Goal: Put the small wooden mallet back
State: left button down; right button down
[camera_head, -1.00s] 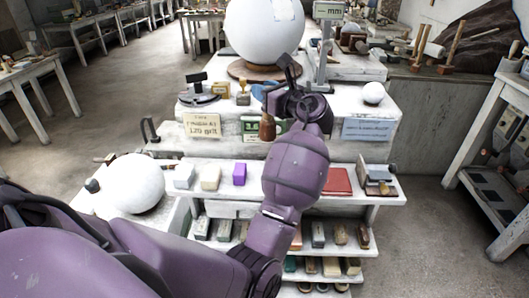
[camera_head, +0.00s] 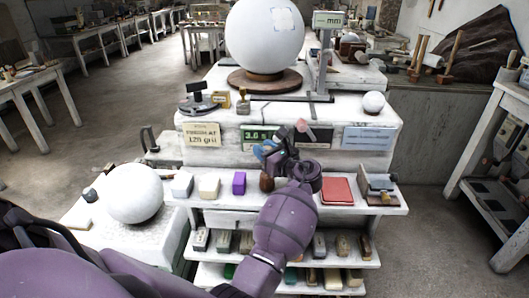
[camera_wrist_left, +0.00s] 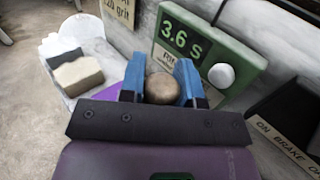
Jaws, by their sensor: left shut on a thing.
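My left gripper (camera_head: 268,152) is shut on the small wooden mallet (camera_head: 266,183), a brown rounded piece showing below the fingers in the head view. It is over the upper shelf, between the purple block and the red pad. In the left wrist view the mallet's round brown end (camera_wrist_left: 162,88) sits between the blue fingertips of my left gripper (camera_wrist_left: 161,80). The rest of the mallet is hidden. I cannot tell whether it touches the shelf. My right gripper is not in view.
The white upper shelf (camera_head: 222,200) holds a purple block (camera_head: 239,183), a cream block (camera_head: 209,186) and a red pad (camera_head: 337,190). A green display panel (camera_head: 258,137) stands close behind the gripper. A large white sphere (camera_head: 263,36) stands behind; a smaller one (camera_head: 134,193) sits at left.

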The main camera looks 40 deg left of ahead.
pick_arm(q)
jog(key=shift+f, duration=0.35)
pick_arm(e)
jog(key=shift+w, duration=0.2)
pick_arm(q)
jog(key=c, duration=0.8)
grip_release()
jog(key=shift+f, duration=0.1)
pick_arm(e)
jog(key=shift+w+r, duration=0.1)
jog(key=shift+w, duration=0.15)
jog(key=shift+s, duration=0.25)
